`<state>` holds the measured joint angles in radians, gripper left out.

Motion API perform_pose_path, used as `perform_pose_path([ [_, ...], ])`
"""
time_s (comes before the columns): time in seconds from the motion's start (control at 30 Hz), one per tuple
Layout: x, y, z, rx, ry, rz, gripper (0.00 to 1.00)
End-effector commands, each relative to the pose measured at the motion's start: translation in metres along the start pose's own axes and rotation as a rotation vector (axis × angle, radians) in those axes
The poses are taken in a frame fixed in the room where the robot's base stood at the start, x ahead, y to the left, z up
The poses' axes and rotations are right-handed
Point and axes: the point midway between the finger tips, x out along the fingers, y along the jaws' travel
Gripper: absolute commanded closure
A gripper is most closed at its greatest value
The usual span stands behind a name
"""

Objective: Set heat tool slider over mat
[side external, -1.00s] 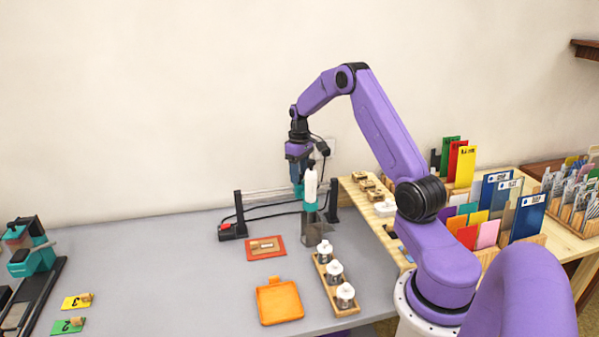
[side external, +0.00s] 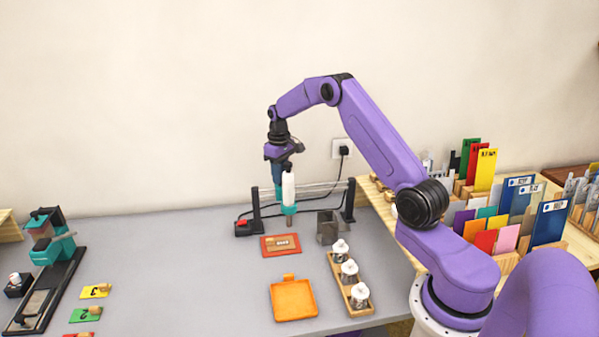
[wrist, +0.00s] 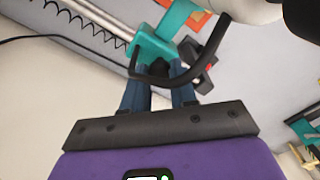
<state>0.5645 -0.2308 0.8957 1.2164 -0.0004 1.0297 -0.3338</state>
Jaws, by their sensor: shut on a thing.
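The heat tool (side external: 289,188) is a white upright barrel with a teal collar and a short metal nozzle, carried on a horizontal rail between two black posts. My gripper (side external: 279,187) is shut on the slider, just behind the barrel. In the wrist view, my blue fingers (wrist: 160,92) close at a black part under the teal slider (wrist: 153,48). The red mat (side external: 266,252) lies flat with a brown card on it. The nozzle appears above the mat's rear edge, right of its middle; exact depth alignment is unclear.
A grey metal holder (side external: 328,228) stands empty by the right post. A wooden rack (side external: 340,282) of white-topped jars and an orange pad (side external: 293,300) are in front. A black base with a red switch (side external: 243,226) sits by the left post.

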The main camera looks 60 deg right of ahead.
Motion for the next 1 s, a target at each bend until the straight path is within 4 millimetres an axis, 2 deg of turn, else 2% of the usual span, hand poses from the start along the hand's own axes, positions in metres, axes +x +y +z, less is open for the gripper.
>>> perform_pose_path([
  [0.03, 0.0, -0.008, -0.008, -0.004, 0.002, 0.0, 1.0],
  [0.2, -0.001, -0.021, -0.021, -0.001, 0.002, 0.0, 1.0],
  [0.63, -0.001, -0.027, -0.027, -0.004, 0.008, -0.001, 1.0],
  [0.67, -0.001, -0.027, -0.027, -0.004, 0.008, -0.001, 0.7],
  [0.73, -0.001, -0.028, -0.027, -0.005, 0.008, -0.001, 0.47],
  [1.0, -0.001, -0.025, -0.025, -0.001, 0.003, 0.0, 0.47],
])
